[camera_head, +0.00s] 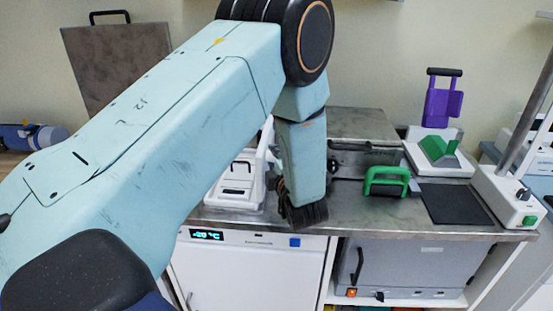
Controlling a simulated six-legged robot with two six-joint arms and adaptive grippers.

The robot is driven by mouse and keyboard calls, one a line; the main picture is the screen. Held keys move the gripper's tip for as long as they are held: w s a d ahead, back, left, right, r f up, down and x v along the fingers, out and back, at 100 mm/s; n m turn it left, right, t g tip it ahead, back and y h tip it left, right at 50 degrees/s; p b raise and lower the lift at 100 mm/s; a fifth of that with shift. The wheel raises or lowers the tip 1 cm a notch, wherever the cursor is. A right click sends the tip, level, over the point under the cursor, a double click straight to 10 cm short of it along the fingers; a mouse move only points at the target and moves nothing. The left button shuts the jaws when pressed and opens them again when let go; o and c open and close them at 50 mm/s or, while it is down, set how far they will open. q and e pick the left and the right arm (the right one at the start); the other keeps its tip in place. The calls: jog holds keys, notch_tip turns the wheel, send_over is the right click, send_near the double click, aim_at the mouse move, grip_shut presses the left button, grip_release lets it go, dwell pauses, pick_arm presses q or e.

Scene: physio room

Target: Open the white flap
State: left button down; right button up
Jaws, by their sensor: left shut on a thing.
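The white flap (266,140) is part of a small white device (236,184) on the metal worktop, left of the middle. It shows as a raised, tilted white piece beside my gripper. My left arm comes in from the left and hides much of the area. My left gripper (304,212) points down at the worktop's front edge, just right of the device. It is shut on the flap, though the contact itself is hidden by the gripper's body. My right gripper is not in view.
A green-handled item (386,182), a dark mat (455,204) and a white stand with a purple holder (441,103) are on the worktop (345,222) to the right. Below are a white freezer (245,268) and a grey cabinet (415,265). A metal post stands far right.

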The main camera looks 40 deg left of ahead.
pick_arm(q)
jog(key=c, duration=1)
grip_release()
jog(key=v, duration=0.7)
jog(key=shift+s+d, duration=0.15)
jog(key=shift+s, duration=0.05)
